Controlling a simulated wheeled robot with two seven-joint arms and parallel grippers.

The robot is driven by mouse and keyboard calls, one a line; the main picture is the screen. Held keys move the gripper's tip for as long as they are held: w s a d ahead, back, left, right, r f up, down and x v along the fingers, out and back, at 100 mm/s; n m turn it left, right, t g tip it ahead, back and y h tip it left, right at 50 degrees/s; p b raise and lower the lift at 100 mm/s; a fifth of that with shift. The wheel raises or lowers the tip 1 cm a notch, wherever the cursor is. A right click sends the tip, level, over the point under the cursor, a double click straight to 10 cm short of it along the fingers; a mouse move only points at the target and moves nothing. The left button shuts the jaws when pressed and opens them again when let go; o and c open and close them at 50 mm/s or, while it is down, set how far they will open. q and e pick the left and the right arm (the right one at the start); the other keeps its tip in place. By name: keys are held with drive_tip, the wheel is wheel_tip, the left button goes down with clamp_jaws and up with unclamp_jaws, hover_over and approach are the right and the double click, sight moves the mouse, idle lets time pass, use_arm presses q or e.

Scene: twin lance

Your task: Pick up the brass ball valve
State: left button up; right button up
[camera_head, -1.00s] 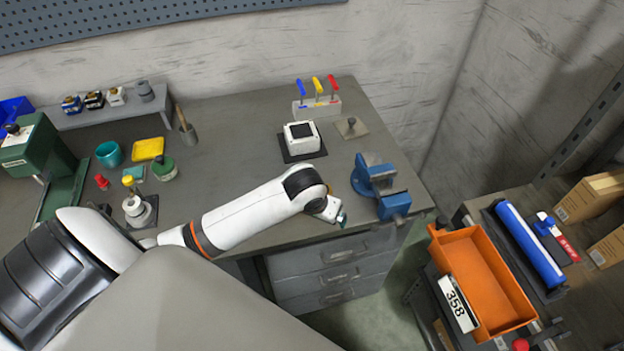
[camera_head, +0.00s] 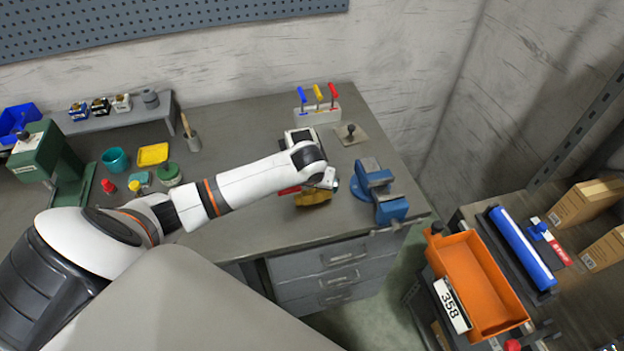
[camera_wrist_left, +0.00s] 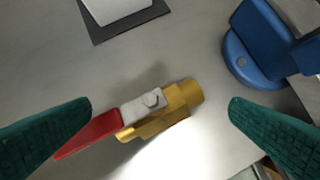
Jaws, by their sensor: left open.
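The brass ball valve (camera_head: 314,197) lies on the bench top near its front edge, left of the blue vise. In the left wrist view the valve's brass body (camera_wrist_left: 170,110) lies on the grey surface, with its red lever (camera_wrist_left: 88,134) pointing to the lower left. My left gripper (camera_wrist_left: 160,130) is open, its two green fingers apart on either side of the valve and not touching it. In the head view my left gripper (camera_head: 322,180) is just above the valve and partly covers it. My right gripper is not in view.
The blue vise (camera_head: 377,190) stands close on the right; it also shows in the left wrist view (camera_wrist_left: 262,45). A white box on a dark pad (camera_head: 299,137) sits behind the gripper. An orange bin (camera_head: 478,285) is at the right. The front middle bench is clear.

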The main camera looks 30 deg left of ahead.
sight(316, 194)
use_arm(q)
drive_tip(key=shift+g, duration=0.3)
drive_tip(key=f, duration=0.2)
drive_tip(key=d+f, duration=0.1)
drive_tip(key=f, duration=0.1)
drive_tip(key=shift+s, duration=0.4)
drive_tip(key=shift+w+a+f, duration=0.25)
drive_tip(key=shift+w+f, duration=0.65)
drive_tip(key=shift+w, duration=0.25)
drive_tip(key=shift+s+r, duration=0.1)
drive_tip(key=shift+r, duration=0.05)
drive_tip(key=shift+s+r, duration=0.2)
drive_tip(key=shift+c, duration=0.6)
drive_tip(key=shift+s, duration=0.1)
drive_tip(key=shift+c, duration=1.4)
drive_tip(key=c, duration=1.2)
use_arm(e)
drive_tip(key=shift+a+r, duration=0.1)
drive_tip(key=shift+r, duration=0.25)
